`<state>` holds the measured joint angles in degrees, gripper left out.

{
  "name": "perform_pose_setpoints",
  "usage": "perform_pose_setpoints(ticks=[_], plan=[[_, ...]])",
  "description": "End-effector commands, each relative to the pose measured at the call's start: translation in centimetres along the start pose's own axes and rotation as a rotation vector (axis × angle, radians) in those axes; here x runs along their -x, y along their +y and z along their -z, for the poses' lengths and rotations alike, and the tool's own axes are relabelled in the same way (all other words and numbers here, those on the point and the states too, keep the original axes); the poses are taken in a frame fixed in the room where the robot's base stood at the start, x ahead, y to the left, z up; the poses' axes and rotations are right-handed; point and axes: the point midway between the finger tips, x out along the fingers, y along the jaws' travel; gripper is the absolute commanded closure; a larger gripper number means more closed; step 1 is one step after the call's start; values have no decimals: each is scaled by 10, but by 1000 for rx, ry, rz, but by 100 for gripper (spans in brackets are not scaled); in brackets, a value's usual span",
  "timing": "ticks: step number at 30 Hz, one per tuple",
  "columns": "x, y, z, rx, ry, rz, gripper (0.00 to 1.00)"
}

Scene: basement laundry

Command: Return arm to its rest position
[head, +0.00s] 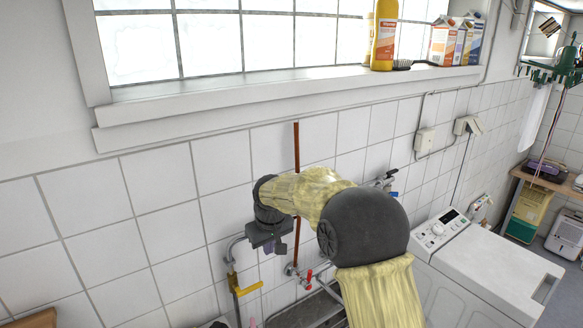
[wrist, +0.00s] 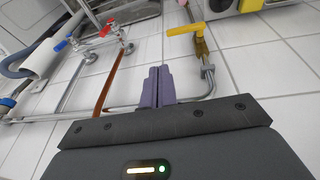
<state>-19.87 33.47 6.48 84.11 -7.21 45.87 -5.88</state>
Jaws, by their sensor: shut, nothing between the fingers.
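My arm is bent in front of the tiled wall in the head view, its cream-covered links and dark joint at the centre. My gripper (head: 278,248) hangs at the arm's left end, near the wall pipes. In the wrist view its two purple fingers (wrist: 157,72) are together with nothing between them. The copper pipe (wrist: 109,82) runs to the left of the fingers there, and a yellow-handled fitting (wrist: 186,29) is to their right. Part of the wall behind my arm is hidden.
A white washing machine (head: 485,268) stands at the right. A metal sink (head: 312,310) is below my arm, partly hidden by it. A red-handled tap (head: 308,279) is close to the gripper. Bottles and cartons (head: 455,40) stand on the window sill (head: 270,108) above. The wall at left is clear.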

Motion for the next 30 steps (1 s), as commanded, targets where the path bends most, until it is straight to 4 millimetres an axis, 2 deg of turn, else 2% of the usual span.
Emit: perform_pose_setpoints(ticks=[5,9,15,20,24,27,30], plan=[[4,27,-53,-89,-18,-15,100],[9,46,-108,-179,-32,-29,100],[15,61,-193,-318,-48,-48,100],[18,61,-264,-436,-62,-62,100],[20,53,-322,-533,-69,-73,100],[21,47,-348,-579,-73,-78,100],[21,44,-359,-598,-75,-80,100]])
